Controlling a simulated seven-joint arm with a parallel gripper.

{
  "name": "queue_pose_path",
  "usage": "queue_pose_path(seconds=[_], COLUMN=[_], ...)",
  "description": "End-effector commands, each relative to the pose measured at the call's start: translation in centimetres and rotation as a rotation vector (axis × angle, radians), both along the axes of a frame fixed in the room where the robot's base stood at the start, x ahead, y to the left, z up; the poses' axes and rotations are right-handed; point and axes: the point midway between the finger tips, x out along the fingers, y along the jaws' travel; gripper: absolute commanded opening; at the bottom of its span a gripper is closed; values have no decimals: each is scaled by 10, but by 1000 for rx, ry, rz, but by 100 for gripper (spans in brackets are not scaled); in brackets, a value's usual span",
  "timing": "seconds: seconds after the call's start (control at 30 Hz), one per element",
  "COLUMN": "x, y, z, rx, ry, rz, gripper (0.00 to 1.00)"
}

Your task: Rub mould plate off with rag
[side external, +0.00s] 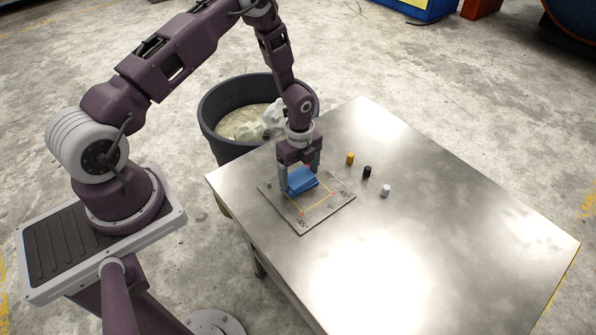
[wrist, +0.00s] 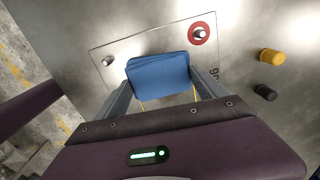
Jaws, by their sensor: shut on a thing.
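The mould plate (side external: 326,208) is a flat grey square with a yellow outline and angle markings, lying on the metal table. It also shows in the wrist view (wrist: 112,66), with a pin at one corner and a red-ringed pin at another. The blue rag (side external: 301,181) is folded into a pad and sits over the far left part of the plate; it also shows in the wrist view (wrist: 158,75). My gripper (side external: 299,176) is shut on the rag, one finger at each side. I cannot tell whether the rag's underside touches the plate.
On the metal table (side external: 440,225), a yellow (side external: 350,158), a black (side external: 367,172) and a white cylinder (side external: 386,190) stand right of the plate. A dark bin (side external: 214,130) with pale crumpled material stands behind the table's left edge. The table's right side is clear.

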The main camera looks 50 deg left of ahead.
Motion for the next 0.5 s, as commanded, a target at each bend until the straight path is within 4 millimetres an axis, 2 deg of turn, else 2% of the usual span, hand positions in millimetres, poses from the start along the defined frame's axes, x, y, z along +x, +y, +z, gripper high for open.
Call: queue_pose_path(seconds=[0.13, 0.33, 0.5], x=[0, 0, 0], y=[-15, -25, -41], z=[1, 1, -1], rx=[0, 0, 0], ry=[0, 0, 0], rz=[-3, -2, -3], gripper=[36, 36, 36])
